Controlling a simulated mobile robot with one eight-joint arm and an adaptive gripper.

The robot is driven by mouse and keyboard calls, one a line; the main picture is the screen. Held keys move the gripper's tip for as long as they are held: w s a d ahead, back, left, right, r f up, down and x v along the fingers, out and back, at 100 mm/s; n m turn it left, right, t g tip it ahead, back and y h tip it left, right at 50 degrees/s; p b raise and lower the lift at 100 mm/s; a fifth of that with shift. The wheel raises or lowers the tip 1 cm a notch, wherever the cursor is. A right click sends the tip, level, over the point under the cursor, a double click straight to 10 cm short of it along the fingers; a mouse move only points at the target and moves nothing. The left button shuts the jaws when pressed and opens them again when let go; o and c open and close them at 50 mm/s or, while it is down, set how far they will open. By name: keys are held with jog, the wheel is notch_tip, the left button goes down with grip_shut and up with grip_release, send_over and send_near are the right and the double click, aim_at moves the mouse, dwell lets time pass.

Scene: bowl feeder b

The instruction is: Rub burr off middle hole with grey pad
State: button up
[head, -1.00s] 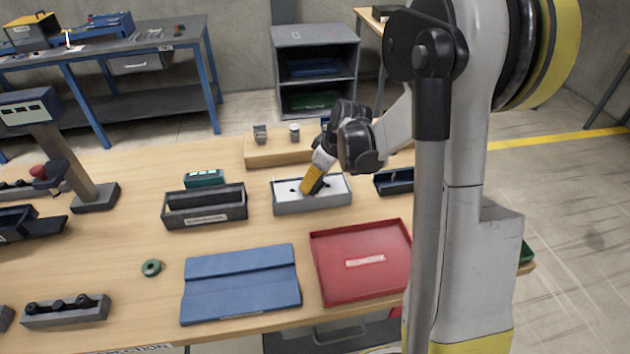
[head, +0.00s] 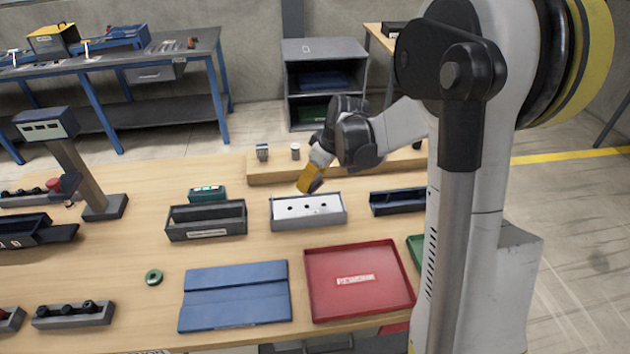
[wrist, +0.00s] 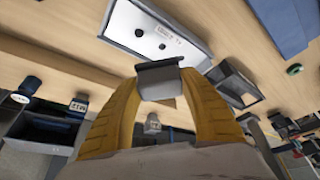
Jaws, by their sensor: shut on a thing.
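A white plate with three dark holes (head: 290,208) in a row sits in a low grey tray (head: 308,222) on the wooden table. Part of it also shows at the top of the wrist view (wrist: 185,38). My gripper (head: 309,184), with yellow fingers, is shut on the grey pad (wrist: 158,70), which spans the fingertips in the wrist view. The gripper is tilted and held above the tray's back edge, apart from the plate. In the head view the pad is a small dark patch and hard to make out. I cannot tell whether a burr is on the middle hole.
A dark bin (head: 207,234) stands left of the tray and a blue bin (head: 398,203) right. A red tray (head: 358,302) and a blue folded mat (head: 236,297) lie in front. A wooden riser (head: 340,166) with small grey pieces is behind. A green ring (head: 153,277) lies left.

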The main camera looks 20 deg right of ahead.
jog(key=shift+r, duration=0.2)
notch_tip(320, 180, up, 6)
jog(key=p, duration=0.4)
dwell(0.4)
jog(key=shift+f, duration=0.1)
